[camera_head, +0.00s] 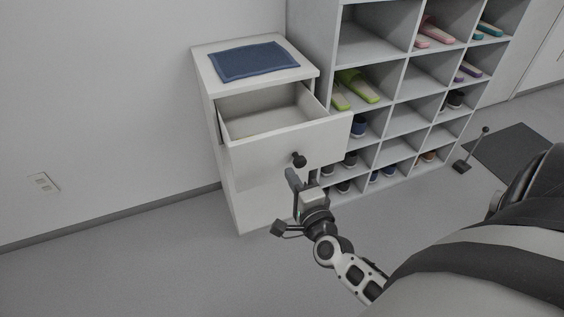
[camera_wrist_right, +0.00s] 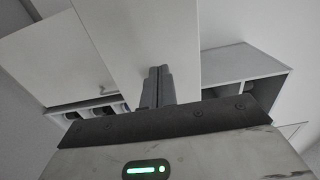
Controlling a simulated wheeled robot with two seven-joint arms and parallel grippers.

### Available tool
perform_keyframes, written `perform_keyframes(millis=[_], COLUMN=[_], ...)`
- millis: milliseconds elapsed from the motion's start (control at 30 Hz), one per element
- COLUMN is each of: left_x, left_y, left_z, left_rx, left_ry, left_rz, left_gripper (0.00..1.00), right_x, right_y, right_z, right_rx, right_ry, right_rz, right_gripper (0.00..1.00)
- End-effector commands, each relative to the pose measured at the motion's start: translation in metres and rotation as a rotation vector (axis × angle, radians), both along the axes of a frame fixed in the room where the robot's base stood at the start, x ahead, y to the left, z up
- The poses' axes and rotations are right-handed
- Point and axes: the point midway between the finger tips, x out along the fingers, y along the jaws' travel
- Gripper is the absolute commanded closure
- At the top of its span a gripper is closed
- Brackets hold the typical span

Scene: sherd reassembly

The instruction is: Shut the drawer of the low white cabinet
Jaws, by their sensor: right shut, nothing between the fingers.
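The low white cabinet (camera_head: 227,197) stands against the wall in the head view. Its top drawer (camera_head: 285,144) is pulled out, and the inside that shows is empty. In the right wrist view the closed fingers (camera_wrist_right: 159,72) point at a pale panel, and the knob does not show. My left gripper is not in view.
A tall white shoe rack (camera_head: 396,90) with slippers and shoes stands right beside the cabinet. A dark mat (camera_head: 518,152) lies at the far right. The floor left of the cabinet is clear.

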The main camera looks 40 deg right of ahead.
Motion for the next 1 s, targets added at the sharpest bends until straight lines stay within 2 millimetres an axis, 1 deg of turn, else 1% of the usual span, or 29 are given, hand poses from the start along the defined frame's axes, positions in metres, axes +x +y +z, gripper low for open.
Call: perform_keyframes(millis=[33, 100, 200, 333, 500, 833, 933, 1000], left_x=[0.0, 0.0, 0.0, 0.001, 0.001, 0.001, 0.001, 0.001], left_y=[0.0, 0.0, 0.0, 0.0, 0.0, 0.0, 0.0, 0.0], left_z=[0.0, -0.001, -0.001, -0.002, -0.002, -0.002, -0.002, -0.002], left_rx=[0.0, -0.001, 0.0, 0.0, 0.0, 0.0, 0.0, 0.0], left_ry=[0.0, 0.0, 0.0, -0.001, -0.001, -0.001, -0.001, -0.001], left_rz=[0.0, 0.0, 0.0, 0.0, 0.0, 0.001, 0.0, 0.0], left_gripper=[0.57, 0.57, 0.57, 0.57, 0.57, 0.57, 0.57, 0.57], right_x=[0.012, 0.024, 0.038, 0.05, 0.055, 0.055, 0.057, 0.06], right_y=[-0.003, -0.006, -0.009, -0.012, -0.014, -0.014, -0.019, -0.026], right_z=[0.001, 0.001, 0.0, 0.0, 0.0, 0.0, 0.0, 0.0], right_rx=[-0.001, 0.0, -0.001, -0.002, -0.002, -0.002, -0.002, -0.002], right_ry=[-0.003, -0.002, -0.001, 0.0, 0.001, 0.001, 0.0, 0.001], right_rz=[-0.001, -0.001, -0.001, 0.0, 0.0, -0.001, -0.009, -0.02], right_gripper=[1.0, 1.0, 1.0, 1.0, 1.0, 1.0, 1.0, 1.0])
